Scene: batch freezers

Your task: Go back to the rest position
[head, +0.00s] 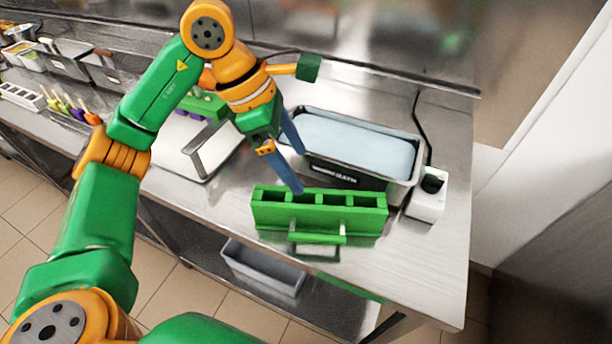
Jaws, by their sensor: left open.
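My left arm comes in from the left and reaches over the steel counter. My left gripper (300,172) has two blue fingers set apart, with nothing seen between them. Its lower fingertip is just above or at the back edge of a green mould (318,222) with several square compartments and a front handle; I cannot tell whether they touch. The upper finger is beside the left end of a steel bath (408,172) filled with pale blue liquid. My right gripper is not in view.
A white device (427,203) stands right of the bath. A white-topped unit with a metal handle (208,148) is behind my left arm. Colourful sticks (72,108) and metal containers (62,62) are at the far left. A grey bin (262,268) sits below. The counter's front right is clear.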

